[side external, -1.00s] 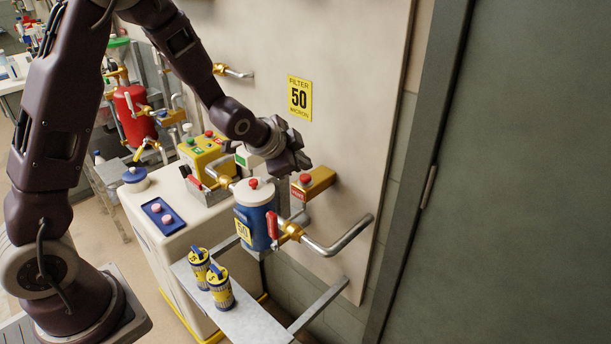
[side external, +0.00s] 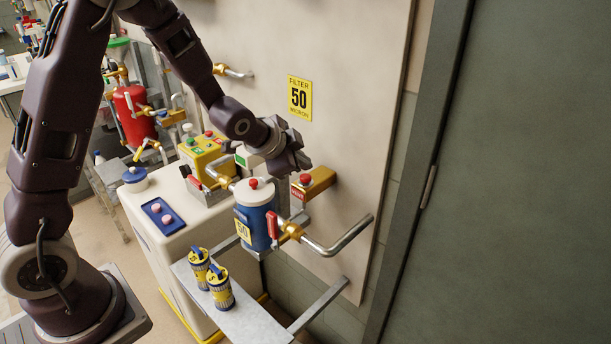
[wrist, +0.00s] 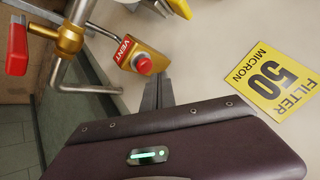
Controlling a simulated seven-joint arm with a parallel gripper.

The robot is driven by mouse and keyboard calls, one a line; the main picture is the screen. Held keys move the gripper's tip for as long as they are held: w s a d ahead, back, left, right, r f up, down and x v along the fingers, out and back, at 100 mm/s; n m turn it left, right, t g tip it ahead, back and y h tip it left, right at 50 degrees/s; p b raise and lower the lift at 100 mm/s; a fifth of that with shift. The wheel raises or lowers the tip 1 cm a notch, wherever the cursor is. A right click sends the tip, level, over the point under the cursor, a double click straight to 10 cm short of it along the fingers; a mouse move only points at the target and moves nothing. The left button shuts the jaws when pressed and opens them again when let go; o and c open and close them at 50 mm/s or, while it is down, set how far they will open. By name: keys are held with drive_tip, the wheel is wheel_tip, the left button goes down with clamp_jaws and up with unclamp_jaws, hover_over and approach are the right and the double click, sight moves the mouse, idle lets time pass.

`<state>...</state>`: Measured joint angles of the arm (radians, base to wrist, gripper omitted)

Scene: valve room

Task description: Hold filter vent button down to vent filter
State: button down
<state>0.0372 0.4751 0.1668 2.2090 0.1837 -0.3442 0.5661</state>
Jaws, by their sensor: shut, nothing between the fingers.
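The filter vent button is a red button (side external: 305,179) on a yellow box (side external: 319,181) fixed to the wall panel. In the wrist view the red button (wrist: 144,65) sits beside a red label reading VENT (wrist: 124,50). The blue filter housing (side external: 257,222) with a white lid and a red knob stands left of and below it. My gripper (side external: 303,162) is just above the vent button in the side view, its fingers closed and empty. In the wrist view the fingertips (wrist: 159,78) end close to the button; I cannot tell whether they touch it.
A red-handled valve (side external: 272,226) and a bent pipe (side external: 340,245) stick out beside the filter. A yellow sign reading FILTER 50 MICRON (side external: 300,98) is on the panel above. Two striped cartridges (side external: 219,287) stand on a shelf. A yellow control box (side external: 203,152) is at the left.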

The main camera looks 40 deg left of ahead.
sight(303, 178)
drive_tip(key=shift+f, duration=0.4)
drive_tip(key=shift+f, duration=0.55)
idle(1.5)
drive_tip(key=shift+r, duration=0.1)
idle(1.4)
drive_tip(key=shift+r, duration=0.85)
drive_tip(key=shift+r, duration=2.5)
